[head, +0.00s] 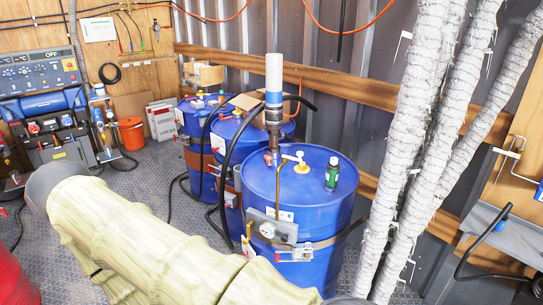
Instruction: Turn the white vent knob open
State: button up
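The nearest blue drum (327,216) stands upright at the centre. On its lid is a small brass fitting (302,169) with a white knob (300,155) on top, which I take to be the vent knob. A small white handle shows just left of it. The knob is too small to tell whether it is open or closed. My arm, in a beige sleeve, crosses the lower left and runs out at the bottom edge in front of the drum. My gripper is not in view.
A tall pump with a white and blue cylinder (274,80) rises from the lid left of the knob. A dark green bottle (332,174) stands right of it. Black hoses loop at the left. Grey wrapped hoses (412,140) hang close on the right.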

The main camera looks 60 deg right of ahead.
aim_at(334, 161)
jog(key=u, duration=0.2)
jog(key=i, duration=1.15)
jog(key=z, duration=2.35)
